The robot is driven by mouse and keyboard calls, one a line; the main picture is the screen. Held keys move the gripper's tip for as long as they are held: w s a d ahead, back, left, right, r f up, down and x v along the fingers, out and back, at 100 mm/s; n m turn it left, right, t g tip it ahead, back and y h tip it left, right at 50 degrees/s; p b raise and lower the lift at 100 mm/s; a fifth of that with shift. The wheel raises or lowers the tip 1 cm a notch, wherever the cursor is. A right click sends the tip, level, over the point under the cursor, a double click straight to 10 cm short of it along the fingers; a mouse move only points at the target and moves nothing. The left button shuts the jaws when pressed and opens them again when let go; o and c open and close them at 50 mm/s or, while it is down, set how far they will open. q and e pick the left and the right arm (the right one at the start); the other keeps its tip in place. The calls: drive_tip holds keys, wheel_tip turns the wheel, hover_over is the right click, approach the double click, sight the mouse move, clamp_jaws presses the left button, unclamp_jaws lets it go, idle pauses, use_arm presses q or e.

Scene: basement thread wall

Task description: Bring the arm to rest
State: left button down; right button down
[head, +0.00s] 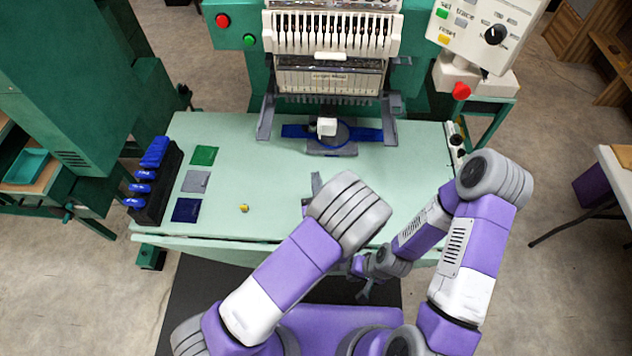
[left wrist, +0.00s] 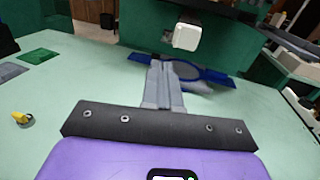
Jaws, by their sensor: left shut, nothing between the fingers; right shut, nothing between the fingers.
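My left arm comes in from the left in the head view and reaches over the front of the pale green table. Its left gripper (head: 316,184) is mostly hidden behind the grey wrist joint; only a grey tip shows. In the left wrist view the left gripper (left wrist: 163,75) points toward the machine, its fingers together and empty. My right arm is bent at the right, with its forearm folded back toward my body. The right gripper (head: 366,292) hangs low in front of the table edge, shut and empty.
A green embroidery machine (head: 328,75) stands behind the table (head: 250,150), with a blue hoop (head: 370,135) under its head. Green, grey and blue patches (head: 195,181) and a black rack (head: 158,190) of blue spools lie left. A small yellow item (head: 244,208) sits near the front edge.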

use_arm(q)
drive_tip(key=shift+s, duration=0.35)
